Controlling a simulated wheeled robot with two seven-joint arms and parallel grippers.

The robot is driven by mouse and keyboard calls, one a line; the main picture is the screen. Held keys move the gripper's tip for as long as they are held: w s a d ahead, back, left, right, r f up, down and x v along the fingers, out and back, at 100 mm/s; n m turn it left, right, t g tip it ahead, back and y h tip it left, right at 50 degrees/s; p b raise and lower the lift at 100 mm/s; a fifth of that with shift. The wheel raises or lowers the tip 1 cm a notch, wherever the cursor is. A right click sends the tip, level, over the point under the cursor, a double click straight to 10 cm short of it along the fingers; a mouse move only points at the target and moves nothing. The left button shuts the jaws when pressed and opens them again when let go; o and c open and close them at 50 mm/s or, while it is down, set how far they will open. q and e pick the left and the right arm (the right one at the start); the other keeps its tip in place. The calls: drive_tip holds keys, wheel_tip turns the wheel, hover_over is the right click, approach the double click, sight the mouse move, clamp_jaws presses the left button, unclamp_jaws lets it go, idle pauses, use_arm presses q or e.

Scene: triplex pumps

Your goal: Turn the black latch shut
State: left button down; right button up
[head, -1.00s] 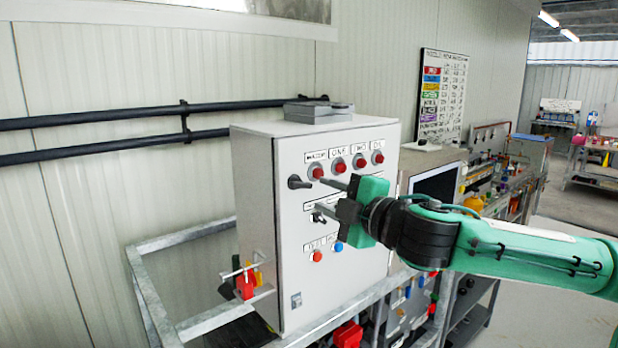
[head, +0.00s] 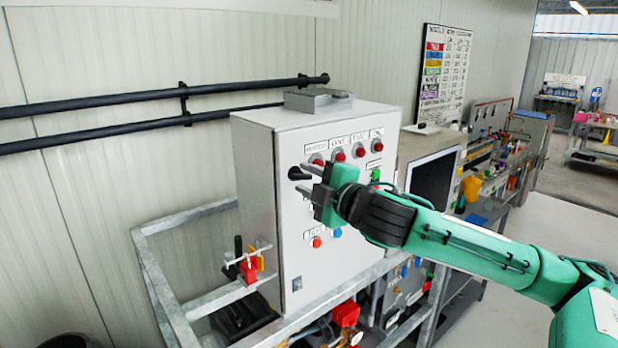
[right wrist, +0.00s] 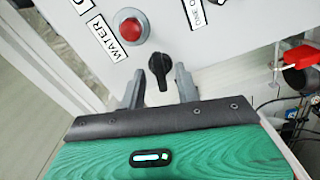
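The black latch (head: 295,173) is a small dark knob on the front face of the grey control cabinet (head: 285,262), near its upper left corner. In the right wrist view the latch (right wrist: 159,66) has a round head, with its lever pointing down toward my gripper. My right gripper (head: 304,178) is open at the latch. In the right wrist view its two grey fingers (right wrist: 160,82) stand on either side of the latch, with a gap visible on each side. I cannot tell how deep the fingers reach. My left gripper is not in view.
Red buttons (head: 338,155) with labels sit in a row right of the latch. Red and blue buttons (head: 316,242) sit lower. A metal frame (head: 205,302) surrounds the cabinet, with red valve handles (head: 347,312). A grey box (head: 318,101) lies on top.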

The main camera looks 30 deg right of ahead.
clamp_jaws()
drive_tip(key=shift+r+n+p, duration=0.15)
drive_tip(key=shift+n+p, duration=0.4)
drive_tip(key=shift+n, duration=0.05)
drive_tip(key=shift+n+p, duration=0.35)
drive_tip(key=shift+n, duration=0.55)
drive_tip(key=shift+f, duration=0.2)
unclamp_jaws()
drive_tip(key=shift+s, duration=0.1)
